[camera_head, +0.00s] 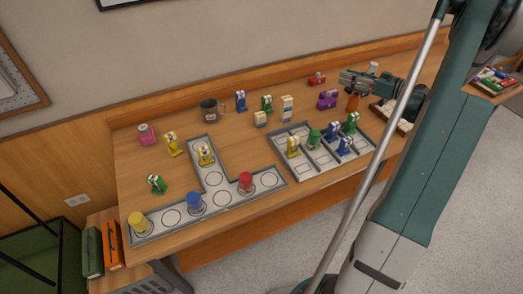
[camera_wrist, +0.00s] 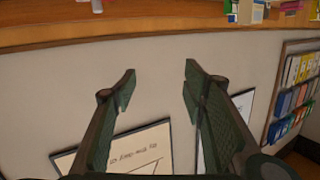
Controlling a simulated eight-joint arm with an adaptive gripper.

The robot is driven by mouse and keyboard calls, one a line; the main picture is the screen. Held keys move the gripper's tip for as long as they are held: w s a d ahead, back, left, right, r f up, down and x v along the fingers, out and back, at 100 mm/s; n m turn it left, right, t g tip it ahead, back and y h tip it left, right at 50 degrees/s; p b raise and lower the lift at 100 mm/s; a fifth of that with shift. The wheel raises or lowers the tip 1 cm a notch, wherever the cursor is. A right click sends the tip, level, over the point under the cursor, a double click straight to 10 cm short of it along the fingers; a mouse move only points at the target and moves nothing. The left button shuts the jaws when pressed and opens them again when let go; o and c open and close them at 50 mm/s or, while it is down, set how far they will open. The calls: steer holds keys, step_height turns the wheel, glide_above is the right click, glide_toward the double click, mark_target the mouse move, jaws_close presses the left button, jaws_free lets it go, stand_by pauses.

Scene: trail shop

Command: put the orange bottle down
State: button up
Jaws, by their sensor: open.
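The orange bottle (camera_head: 353,103) stands upright on the wooden table near the back right, just below my gripper in the head view. My gripper (camera_head: 345,80) is level above the table, with its fingers pointing left. In the wrist view, my gripper (camera_wrist: 159,72) has its two fingers apart with nothing between them. The bottle cannot be made out in the wrist view. Whether the fingers touch the bottle cannot be told.
A purple item (camera_head: 327,100) stands just left of the bottle, and a red item (camera_head: 317,79) lies behind. A sectioned grey tray (camera_head: 300,171) with several figures is in front. A dark mug (camera_head: 209,110) stands further left. Bare table (camera_head: 240,150) lies between.

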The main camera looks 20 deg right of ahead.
steer(key=w+a+r+m+g, duration=0.1)
steer(key=w+a+r+g, duration=0.15)
steer(key=a, duration=0.75)
steer(key=w+a+r+g, duration=0.1)
steer(key=a+r, duration=0.3)
steer(key=a, duration=0.5)
steer(key=s+a+r+m+g+h, duration=0.1)
steer(key=s+a+r, duration=0.1)
steer(key=a, duration=0.7)
steer(key=s+a+r+m+g+h, duration=0.1)
steer(key=s+a+g, duration=0.1)
steer(key=a, duration=0.6)
steer(key=s+a+r+g+h, duration=0.1)
steer(key=s+a+g+h, duration=0.1)
steer(key=s+a, duration=1.2)
steer(key=s+a+f+h, duration=0.1)
steer(key=s+a, duration=0.2)
steer(key=s, duration=0.4)
steer(key=s+a+f+h, duration=0.1)
steer(key=s+a, duration=0.3)
steer(key=s, duration=0.4)
steer(key=shift+s+a+f+m+t+h, duration=0.15)
steer(key=shift+a+f+m+t+h, duration=0.1)
steer(key=shift+m+t+h, duration=0.2)
